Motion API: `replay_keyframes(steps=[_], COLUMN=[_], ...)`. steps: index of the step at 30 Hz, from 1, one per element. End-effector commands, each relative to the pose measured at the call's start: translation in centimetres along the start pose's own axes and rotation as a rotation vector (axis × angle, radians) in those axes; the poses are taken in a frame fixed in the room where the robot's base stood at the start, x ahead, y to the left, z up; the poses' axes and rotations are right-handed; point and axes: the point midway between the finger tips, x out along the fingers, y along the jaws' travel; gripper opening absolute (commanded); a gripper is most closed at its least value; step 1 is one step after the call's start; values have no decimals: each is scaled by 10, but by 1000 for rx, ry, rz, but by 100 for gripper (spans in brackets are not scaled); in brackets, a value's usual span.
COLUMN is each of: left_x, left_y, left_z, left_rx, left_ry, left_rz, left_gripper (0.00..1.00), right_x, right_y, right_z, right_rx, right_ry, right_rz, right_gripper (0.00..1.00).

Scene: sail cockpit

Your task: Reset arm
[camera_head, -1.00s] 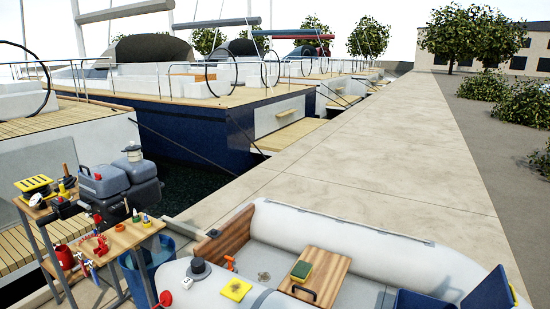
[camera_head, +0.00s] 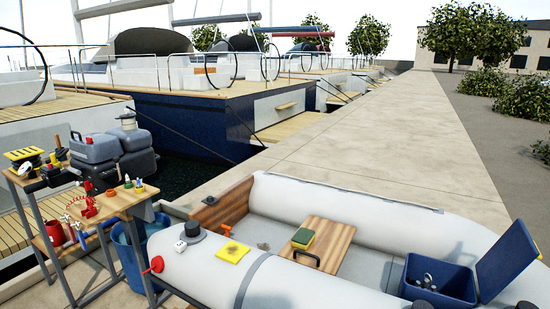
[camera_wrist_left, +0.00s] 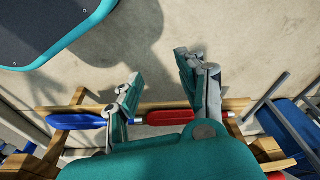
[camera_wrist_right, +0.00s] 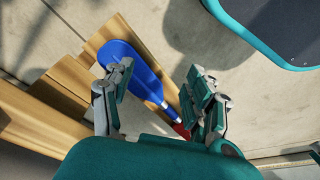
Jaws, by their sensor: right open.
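My left gripper (camera_wrist_left: 160,68) shows in the left wrist view, its two fingers spread apart with bare pavement between the tips. My right gripper (camera_wrist_right: 159,68) shows in the right wrist view, also open, with nothing between its fingers. Neither gripper nor arm shows in the head view. Below the grippers, a blue and red paddle (camera_wrist_right: 130,62) lies along a wooden rack (camera_wrist_left: 150,105). It also shows in the left wrist view (camera_wrist_left: 72,122), partly hidden behind the left gripper. I cannot tell the gap between the grippers and the paddle.
A grey inflatable dinghy (camera_head: 345,214) lies in front, with a blue open box (camera_head: 440,283) at right. A wooden workbench (camera_head: 100,205) with tools stands left, a blue bucket (camera_head: 130,245) beside it. A blue chair-like frame (camera_wrist_left: 290,125) is near my left gripper. The quay (camera_head: 375,150) beyond is clear.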

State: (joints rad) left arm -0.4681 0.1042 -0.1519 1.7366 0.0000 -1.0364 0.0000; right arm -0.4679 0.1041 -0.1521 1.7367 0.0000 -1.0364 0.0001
Motion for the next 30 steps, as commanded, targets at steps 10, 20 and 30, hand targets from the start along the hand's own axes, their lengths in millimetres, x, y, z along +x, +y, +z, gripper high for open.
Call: replay_keyframes(steps=[10, 20, 30], left_x=[86, 96, 88], left_y=[3, 5, 6], left_z=[37, 63, 117], left_rx=[4, 9, 17], left_ry=[-23, -46, -85], left_rz=[3, 6, 10], left_gripper=[40, 40, 40], right_x=[86, 96, 88], right_y=[-3, -4, -6], right_z=[37, 63, 117], right_rx=[-4, -9, -18], right_ry=[-23, -46, -85], right_rz=[-3, -5, -9], right_gripper=[56, 56, 56])
